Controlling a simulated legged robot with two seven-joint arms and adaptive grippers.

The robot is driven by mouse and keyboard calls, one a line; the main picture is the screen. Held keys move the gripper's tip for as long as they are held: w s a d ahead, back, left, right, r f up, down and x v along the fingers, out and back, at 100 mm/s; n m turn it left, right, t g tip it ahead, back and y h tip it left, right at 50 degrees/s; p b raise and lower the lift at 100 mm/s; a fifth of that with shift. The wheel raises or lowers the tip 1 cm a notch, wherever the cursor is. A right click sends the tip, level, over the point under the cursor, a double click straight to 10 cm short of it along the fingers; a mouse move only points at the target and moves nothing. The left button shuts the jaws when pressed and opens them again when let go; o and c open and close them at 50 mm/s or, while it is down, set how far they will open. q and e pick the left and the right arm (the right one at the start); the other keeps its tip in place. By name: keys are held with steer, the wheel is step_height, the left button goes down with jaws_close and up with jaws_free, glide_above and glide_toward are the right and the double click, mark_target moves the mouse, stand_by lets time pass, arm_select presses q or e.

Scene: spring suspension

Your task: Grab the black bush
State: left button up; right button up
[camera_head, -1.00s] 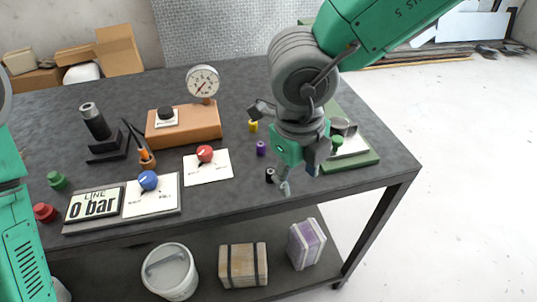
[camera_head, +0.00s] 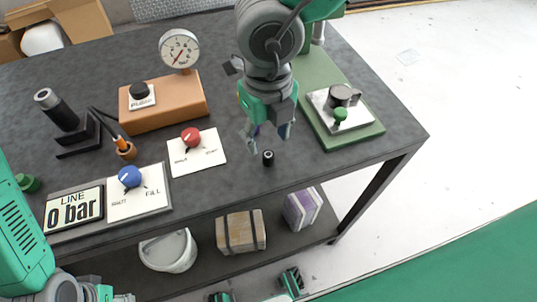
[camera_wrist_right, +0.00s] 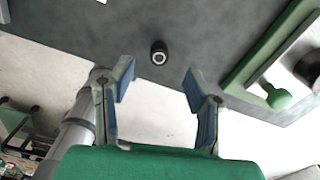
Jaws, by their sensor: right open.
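The black bush (camera_head: 268,158), a small dark cylinder with a pale bore, stands upright on the dark table near its front edge. My right gripper (camera_head: 267,135) is open and empty, pointing down just behind the bush in the head view. In the right wrist view the bush (camera_wrist_right: 159,52) lies just beyond the gap between the two blue-padded fingers (camera_wrist_right: 159,72), roughly centred and untouched. The fingers hide most of the area where the purple and yellow bushes stood. My left arm is at the lower left; its gripper end is cut off by the bottom edge.
A green base with a metal plate and green knob (camera_head: 340,115) stands right of the bush. A white card with a red knob (camera_head: 191,137) lies to its left. A gauge (camera_head: 179,48) rises from an orange block.

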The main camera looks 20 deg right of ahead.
mark_target(268, 154)
steer(key=f, duration=0.4)
steer(key=shift+s+a+f, duration=0.1)
steer(key=shift+s+f, duration=0.1)
steer(key=shift+f, duration=0.2)
steer(key=shift+w+f, duration=0.15)
steer(key=shift+f, duration=0.3)
steer(key=c, duration=1)
